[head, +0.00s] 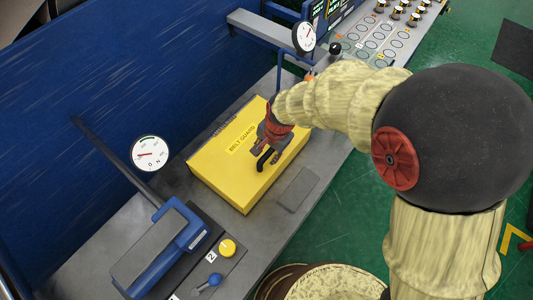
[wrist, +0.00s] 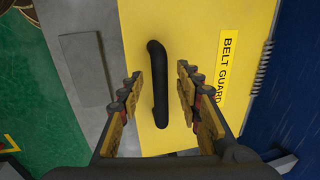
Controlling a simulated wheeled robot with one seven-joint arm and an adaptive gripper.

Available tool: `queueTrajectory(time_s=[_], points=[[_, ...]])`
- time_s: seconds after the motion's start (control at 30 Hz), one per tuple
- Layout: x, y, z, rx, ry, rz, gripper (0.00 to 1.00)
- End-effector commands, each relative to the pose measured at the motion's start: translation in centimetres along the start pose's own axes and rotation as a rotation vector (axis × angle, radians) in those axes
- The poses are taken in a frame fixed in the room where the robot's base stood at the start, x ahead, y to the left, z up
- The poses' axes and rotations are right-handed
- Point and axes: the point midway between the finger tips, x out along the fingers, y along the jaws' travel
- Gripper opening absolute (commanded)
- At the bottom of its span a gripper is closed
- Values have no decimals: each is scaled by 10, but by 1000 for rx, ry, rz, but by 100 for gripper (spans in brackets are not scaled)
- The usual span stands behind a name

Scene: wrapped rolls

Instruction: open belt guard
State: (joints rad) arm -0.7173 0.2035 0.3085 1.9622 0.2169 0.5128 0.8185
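The belt guard (head: 228,168) is a yellow box-shaped cover lying shut on the grey bench, with a "BELT GUARD" label. In the wrist view its yellow top (wrist: 200,30) fills the middle. A black bar handle (wrist: 158,85) runs up and down the picture near the guard's edge; in the head view my gripper partly hides it. My gripper (head: 268,153) is over the guard. In the wrist view my gripper (wrist: 157,82) is open, with one finger on each side of the handle and visible gaps to both. A coiled hinge (wrist: 263,68) lies along the guard's far edge, beyond the label.
The grey bench (head: 130,222) carries a blue lever block (head: 180,235), a yellow knob (head: 227,248) and a blue switch (head: 208,284) at the lower left. Gauges (head: 149,153) stand near the blue wall (head: 90,80). A flat grey plate (head: 298,190) lies beside the guard. Green floor (head: 345,215) is open in front.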

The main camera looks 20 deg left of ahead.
Motion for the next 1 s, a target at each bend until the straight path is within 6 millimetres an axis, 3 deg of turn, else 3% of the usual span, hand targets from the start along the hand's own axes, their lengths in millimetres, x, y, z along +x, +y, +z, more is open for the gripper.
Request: queueTrajectory(time_s=[0.33,0.9,1.0], points=[[4,0,0,-1,1,-1,35],[4,0,0,-1,1,-1,2],[4,0,0,0,1,-1,0]])
